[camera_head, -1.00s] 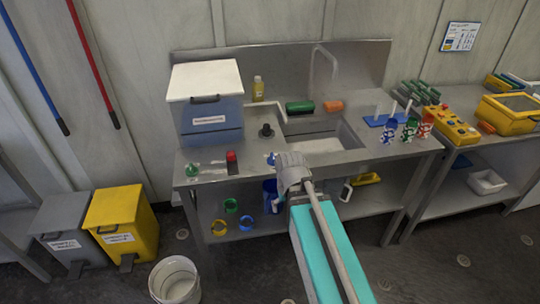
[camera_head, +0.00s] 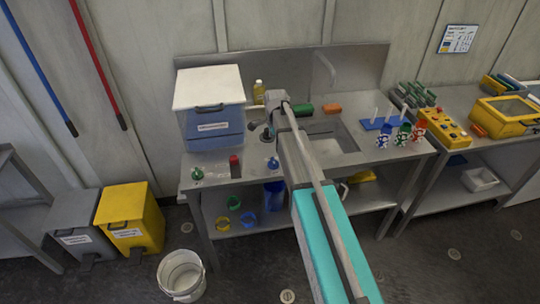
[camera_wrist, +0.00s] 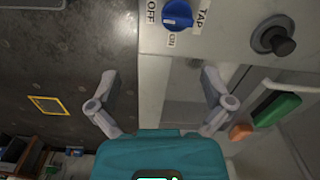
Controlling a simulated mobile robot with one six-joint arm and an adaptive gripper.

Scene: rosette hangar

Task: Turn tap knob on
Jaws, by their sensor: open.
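The blue tap knob (camera_wrist: 178,14) is at the top of the wrist view, on the grey counter, with OFF, ON and TAP labels around it. Which label it points to is too small to tell. In the head view the knob (camera_head: 272,163) is near the counter's front edge, left of the sink. My gripper (camera_wrist: 159,76) is open and empty, its two fingers spread wide, apart from the knob, which lies beyond the fingertips. In the head view my arm hides the fingers.
A green block (camera_wrist: 277,109) and an orange block (camera_wrist: 240,131) lie farther right. A red-topped object (camera_head: 234,165) and a lidded blue box (camera_head: 212,125) stand on the left counter. A bucket (camera_head: 182,274) stands on the floor.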

